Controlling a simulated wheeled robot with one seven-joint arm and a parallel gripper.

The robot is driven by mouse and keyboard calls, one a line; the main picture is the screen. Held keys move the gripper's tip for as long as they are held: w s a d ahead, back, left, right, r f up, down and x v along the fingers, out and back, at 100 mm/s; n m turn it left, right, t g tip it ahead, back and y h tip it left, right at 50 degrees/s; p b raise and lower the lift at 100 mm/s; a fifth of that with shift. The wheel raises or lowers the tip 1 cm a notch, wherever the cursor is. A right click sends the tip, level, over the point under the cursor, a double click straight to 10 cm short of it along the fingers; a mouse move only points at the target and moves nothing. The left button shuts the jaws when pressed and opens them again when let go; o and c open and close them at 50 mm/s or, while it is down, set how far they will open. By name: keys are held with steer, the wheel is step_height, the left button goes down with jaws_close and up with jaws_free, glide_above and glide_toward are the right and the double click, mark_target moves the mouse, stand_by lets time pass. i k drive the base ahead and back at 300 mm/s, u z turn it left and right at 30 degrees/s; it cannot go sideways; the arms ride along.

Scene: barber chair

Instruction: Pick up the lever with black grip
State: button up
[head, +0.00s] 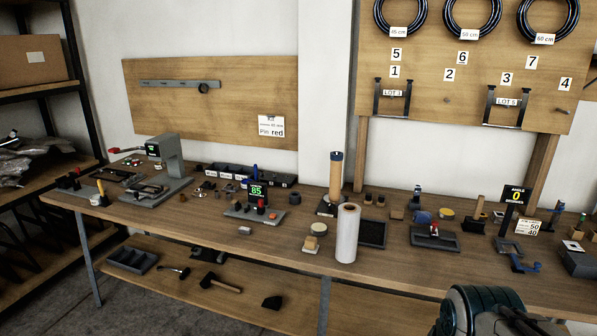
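I cannot surely tell which thing is the lever with black grip; many items on the workbench (300,262) are small and dark. A lever with a red grip (121,150) sticks out left from the grey press-like device (166,158) at the bench's left. A short dark tool with a thin handle (173,270) lies on the lower shelf. Beside it lies a hammer-like tool with a wooden handle (222,285). A dark teal rounded part of my arm shows at the bottom right. My gripper's fingers are not in view.
A white roll (347,232) stands upright near the bench's front edge. A black tray (372,233) and a grey tray with small parts (434,238) lie right of it. An angle display (515,195) stands at right. A storage rack (75,85) stands at left.

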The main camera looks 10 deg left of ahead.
mark_target(100, 170)
steer(key=i, duration=0.85)
steer(key=u, duration=2.85)
steer(key=i, duration=2.45)
steer(key=z, duration=1.45)
steer(key=i, duration=0.25)
steer(key=u, duration=0.15)
